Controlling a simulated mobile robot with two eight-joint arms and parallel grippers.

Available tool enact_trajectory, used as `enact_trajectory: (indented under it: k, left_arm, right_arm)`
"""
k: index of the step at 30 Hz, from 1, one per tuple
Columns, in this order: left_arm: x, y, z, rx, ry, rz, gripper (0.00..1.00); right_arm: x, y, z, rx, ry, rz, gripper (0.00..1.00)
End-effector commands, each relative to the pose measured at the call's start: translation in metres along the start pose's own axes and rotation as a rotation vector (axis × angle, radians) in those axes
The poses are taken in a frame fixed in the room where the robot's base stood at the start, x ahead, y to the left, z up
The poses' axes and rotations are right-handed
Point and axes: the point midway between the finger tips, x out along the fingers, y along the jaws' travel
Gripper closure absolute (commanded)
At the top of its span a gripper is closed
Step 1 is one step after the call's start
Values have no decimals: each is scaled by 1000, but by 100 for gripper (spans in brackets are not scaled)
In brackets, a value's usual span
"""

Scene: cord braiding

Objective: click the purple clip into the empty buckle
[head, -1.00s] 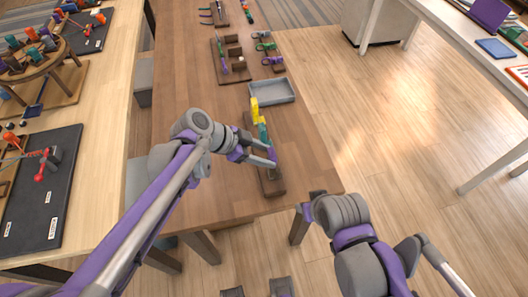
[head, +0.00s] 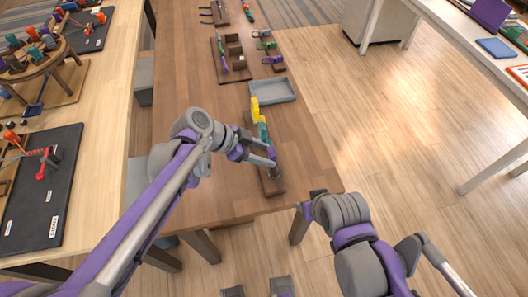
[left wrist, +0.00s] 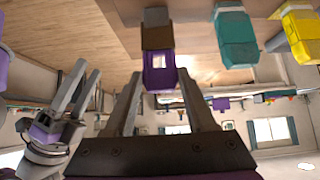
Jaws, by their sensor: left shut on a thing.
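My left gripper (head: 272,164) is at the purple clip, low over the board. In the left wrist view the purple clip (left wrist: 159,76) is between the fingertips, which are shut on it; a brown and grey part (left wrist: 157,32) lines up beyond it. I cannot tell whether they are joined. My right gripper (left wrist: 80,88) shows open and empty in the left wrist view, away from the board.
A grey tray (head: 272,91) stands behind the row on the brown table (head: 205,120). A rack with small parts (head: 230,60) is farther back. The table is clear left of the board and towards its right edge.

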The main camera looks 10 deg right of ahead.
Motion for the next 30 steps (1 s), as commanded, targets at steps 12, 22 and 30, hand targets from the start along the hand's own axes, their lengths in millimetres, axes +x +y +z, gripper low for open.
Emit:
enact_trajectory:
  k: [12, 22, 30]
  left_arm:
    - [2, 0, 2, 0, 0, 0, 100]
    - [4, 0, 4, 0, 0, 0, 100]
    - [3, 0, 3, 0, 0, 0, 10]
  right_arm:
    - [2, 0, 1, 0, -1, 0, 50]
    - [2, 0, 2, 0, -2, 0, 50]
    - [2, 0, 2, 0, -1, 0, 50]
